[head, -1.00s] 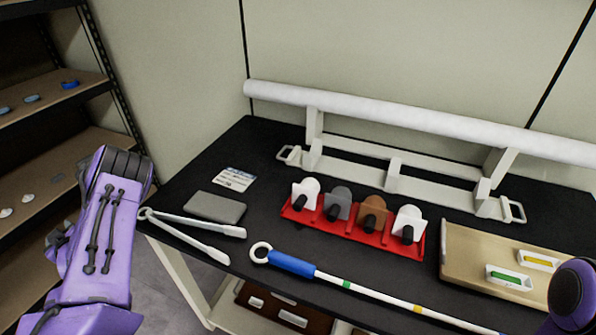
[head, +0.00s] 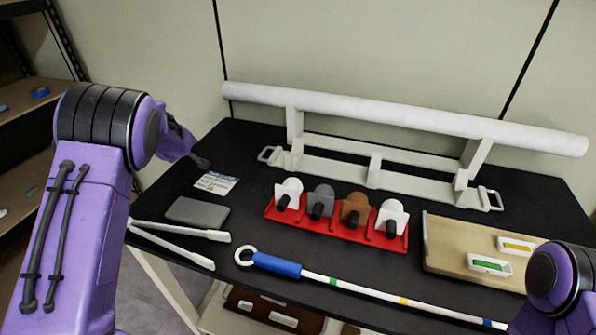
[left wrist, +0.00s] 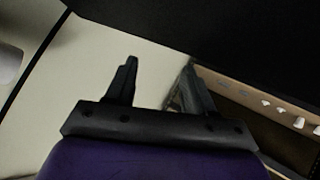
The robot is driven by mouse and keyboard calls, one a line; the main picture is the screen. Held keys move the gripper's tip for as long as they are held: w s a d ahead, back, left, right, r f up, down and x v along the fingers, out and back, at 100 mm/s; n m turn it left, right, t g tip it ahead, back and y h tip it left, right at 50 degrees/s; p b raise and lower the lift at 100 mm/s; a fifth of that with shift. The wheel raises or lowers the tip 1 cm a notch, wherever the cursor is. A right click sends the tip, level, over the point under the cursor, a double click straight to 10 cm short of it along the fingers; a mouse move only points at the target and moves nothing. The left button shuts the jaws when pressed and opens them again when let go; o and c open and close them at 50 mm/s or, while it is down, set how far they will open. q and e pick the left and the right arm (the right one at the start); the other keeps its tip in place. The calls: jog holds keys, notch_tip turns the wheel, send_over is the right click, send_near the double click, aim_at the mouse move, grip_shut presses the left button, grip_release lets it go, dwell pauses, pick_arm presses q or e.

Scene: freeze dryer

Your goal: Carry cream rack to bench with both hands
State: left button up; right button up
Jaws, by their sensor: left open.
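The cream rack (head: 410,181) stands at the back of the black bench (head: 243,220) with a long white roll (head: 400,120) across its top. It has a loop handle at its left end (head: 268,154) and another at its right end (head: 494,200). My left gripper (head: 202,162) is over the bench's left side, left of the left handle and apart from it. In the left wrist view its two fingers (left wrist: 158,66) are spread with nothing between them. My right arm shows at the lower right; its gripper is hidden.
A red holder (head: 327,225) with several upright pieces stands in front of the rack. A tan tray (head: 445,245), a blue-handled pole (head: 277,265), tongs (head: 180,229), a grey pad (head: 197,212) and a white card (head: 216,183) lie around it. Shelves (head: 35,120) stand at the left.

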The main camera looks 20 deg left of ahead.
aim_at(289, 156)
pick_arm(q)
jog(key=w+d+r+m+h, duration=0.1)
jog(key=d+m, duration=0.1)
jog(key=d, duration=0.4)
jog(key=w+d+r+m+h, duration=0.2)
jog(key=d, duration=0.4)
jog(key=w+d+r+m+h, duration=0.1)
jog(key=d+m, duration=0.1)
jog(key=d, duration=0.4)
jog(key=shift+w+d+r+m, duration=0.1)
jog(key=shift+w+r+m, duration=0.1)
jog(key=shift+r+m, duration=0.1)
jog(key=s+d+r+m+g+h, duration=0.25)
jog(key=d+m, duration=0.45)
jog(key=d, duration=0.8)
jog(key=x, duration=0.9)
jog(key=shift+w+a+f, duration=0.2)
jog(key=shift+w+f, duration=0.05)
jog(key=v, duration=0.8)
